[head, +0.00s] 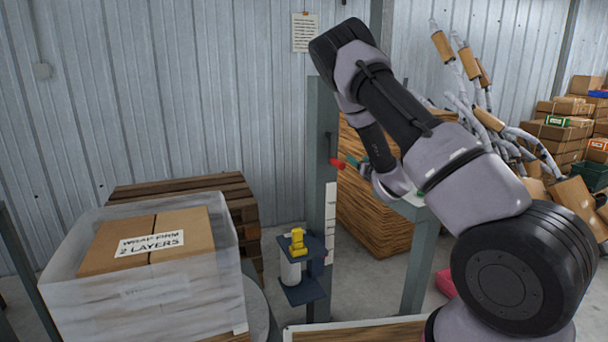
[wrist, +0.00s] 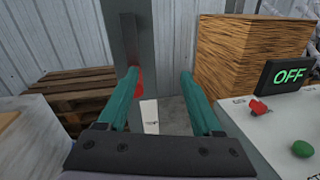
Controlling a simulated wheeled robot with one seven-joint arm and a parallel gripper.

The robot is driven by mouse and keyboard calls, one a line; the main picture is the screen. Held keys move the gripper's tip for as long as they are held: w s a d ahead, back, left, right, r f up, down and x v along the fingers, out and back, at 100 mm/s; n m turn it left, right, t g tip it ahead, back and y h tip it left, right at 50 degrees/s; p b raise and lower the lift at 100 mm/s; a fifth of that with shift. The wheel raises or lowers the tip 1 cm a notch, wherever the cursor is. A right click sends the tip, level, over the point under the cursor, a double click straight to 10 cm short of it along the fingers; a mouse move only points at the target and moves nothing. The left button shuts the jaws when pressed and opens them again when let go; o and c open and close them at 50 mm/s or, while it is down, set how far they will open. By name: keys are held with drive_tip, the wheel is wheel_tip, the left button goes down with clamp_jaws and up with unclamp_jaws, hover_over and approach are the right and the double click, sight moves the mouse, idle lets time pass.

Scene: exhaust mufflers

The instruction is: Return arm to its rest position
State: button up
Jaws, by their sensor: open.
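My gripper (wrist: 160,77) is open, with its two teal fingers apart and nothing between them. In the head view my arm reaches up and bends down at the middle, with the gripper (head: 356,164) in front of a grey post (head: 321,120). A red handle (head: 337,163) on the post is close to the fingertips. In the wrist view the red handle (wrist: 138,88) shows beside the left finger, partly hidden by it. I cannot tell whether they touch.
An OFF display (wrist: 291,72), a red switch (wrist: 258,107) and a green button (wrist: 302,149) are on a panel at right. A wrapped box (head: 150,250), a pallet (head: 185,190), a wooden crate (head: 375,205) and a pile of mufflers (head: 490,120) stand around.

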drive_tip(key=s+d+r+m+g+h, duration=0.2)
drive_tip(key=d+r+m+h, duration=0.5)
drive_tip(key=m, duration=0.6)
drive_tip(key=s+r+m+g+y, duration=0.25)
drive_tip(key=s+r+m, duration=0.55)
drive_tip(key=m, duration=0.4)
drive_tip(key=s+a+r+m+g+y, duration=0.1)
drive_tip(key=s+m, duration=0.4)
drive_tip(key=s, duration=0.6)
drive_tip(key=s+a+r+m+g+y, duration=0.1)
drive_tip(key=s+a+r+m+g, duration=0.2)
drive_tip(key=s, duration=0.8)
drive_tip(key=s+a+r+m+g+y, duration=0.1)
drive_tip(key=s+a+m, duration=0.4)
drive_tip(key=s, duration=0.6)
wheel_tip(320, 180, up, 2)
drive_tip(key=shift+a+r+m+g+y, duration=0.2)
drive_tip(key=shift+a+m+g+y, duration=0.35)
drive_tip(key=shift+m, duration=0.65)
drive_tip(key=shift+w+d, duration=0.1)
drive_tip(key=shift+d, duration=0.05)
